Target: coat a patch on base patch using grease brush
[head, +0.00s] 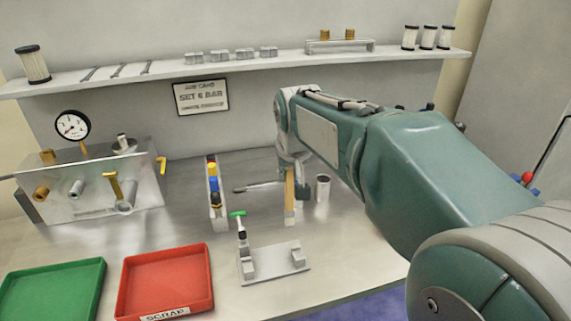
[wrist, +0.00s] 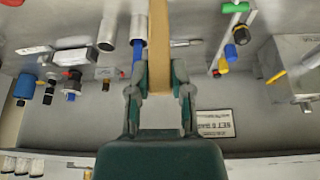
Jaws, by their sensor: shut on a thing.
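My gripper (head: 291,172) hangs over the middle of the metal bench and is shut on the grease brush (head: 289,188). The brush has a flat tan handle pointing down, with a paler lower end close to the bench top. In the wrist view, the brush (wrist: 158,45) runs from between the fingers (wrist: 162,82) to the top edge, so its tip is out of view. A pale fixture plate (head: 272,268) with two blocks stands in front of the brush, apart from it. I cannot make out a marked patch on any base.
A metal cup (head: 323,187) stands just right of the brush. A rack with coloured caps (head: 213,190) and a green-handled part (head: 239,222) are to its left. Red (head: 165,280) and green (head: 55,290) trays and a gauge block (head: 92,190) are farther left. A shelf (head: 240,66) runs behind.

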